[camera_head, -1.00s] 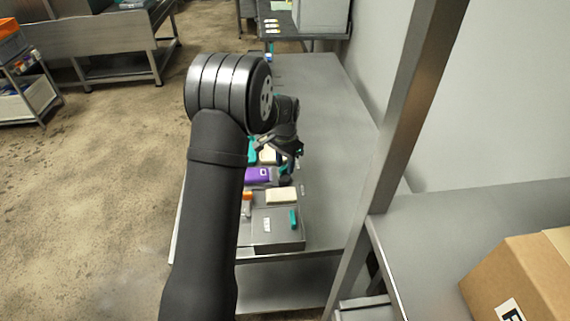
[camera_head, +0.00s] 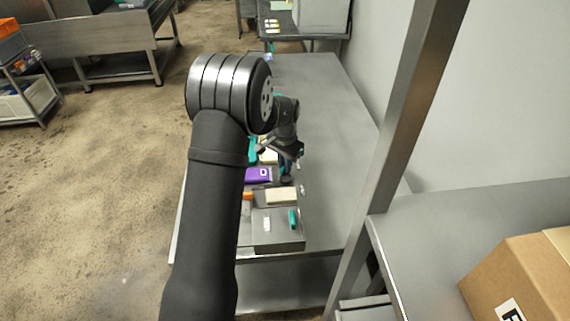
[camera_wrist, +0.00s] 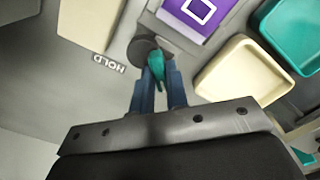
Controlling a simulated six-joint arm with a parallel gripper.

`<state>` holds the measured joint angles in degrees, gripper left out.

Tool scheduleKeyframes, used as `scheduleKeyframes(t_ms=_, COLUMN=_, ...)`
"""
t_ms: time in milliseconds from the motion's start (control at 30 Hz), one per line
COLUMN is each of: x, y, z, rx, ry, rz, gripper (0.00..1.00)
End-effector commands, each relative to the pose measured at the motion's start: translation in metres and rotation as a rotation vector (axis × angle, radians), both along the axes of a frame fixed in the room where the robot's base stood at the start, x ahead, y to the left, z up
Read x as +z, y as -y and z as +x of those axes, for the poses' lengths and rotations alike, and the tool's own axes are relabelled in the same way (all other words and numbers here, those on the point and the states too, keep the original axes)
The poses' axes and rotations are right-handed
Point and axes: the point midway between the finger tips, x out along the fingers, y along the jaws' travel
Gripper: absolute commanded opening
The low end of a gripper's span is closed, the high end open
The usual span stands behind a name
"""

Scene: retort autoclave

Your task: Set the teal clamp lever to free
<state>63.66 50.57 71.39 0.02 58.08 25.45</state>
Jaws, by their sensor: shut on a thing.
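The teal clamp lever (camera_wrist: 157,66) shows in the wrist view, standing out from a dark round pivot (camera_wrist: 144,47). My gripper (camera_wrist: 159,78) is shut on it, with one blue finger on each side. In the head view my gripper (camera_head: 287,172) is low over the bench beside the purple block, and the lever is mostly hidden there. I cannot see a FREE label.
A purple block with a white square (camera_wrist: 196,12), a cream tray (camera_wrist: 244,72) and a teal tray (camera_wrist: 295,35) sit close by. A cream block (camera_head: 281,196) and a grey box (camera_head: 270,240) lie nearer on the bench. Bench right of my gripper is mostly clear.

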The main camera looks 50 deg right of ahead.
Motion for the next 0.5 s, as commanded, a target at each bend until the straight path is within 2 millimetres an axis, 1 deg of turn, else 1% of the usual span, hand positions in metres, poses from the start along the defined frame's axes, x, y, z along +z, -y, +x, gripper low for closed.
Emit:
scheduleKeyframes(t_ms=167, x=0.0006, y=0.0003, z=0.0001, rx=0.001, ry=0.0, rz=-0.001, gripper=0.0)
scheduleKeyframes(t_ms=200, x=0.0006, y=0.0004, z=0.0001, rx=0.001, ry=0.0, rz=-0.001, gripper=0.21)
scheduleKeyframes(t_ms=267, x=0.0006, y=0.0003, z=0.0001, rx=0.001, ry=0.0, rz=-0.001, gripper=0.33)
scheduleKeyframes(t_ms=300, x=0.0005, y=0.0003, z=0.0001, rx=0.001, ry=0.0, rz=-0.001, gripper=0.35)
scheduleKeyframes(t_ms=500, x=0.0004, y=0.0002, z=0.0, rx=0.0, ry=0.0, rz=-0.001, gripper=0.35)
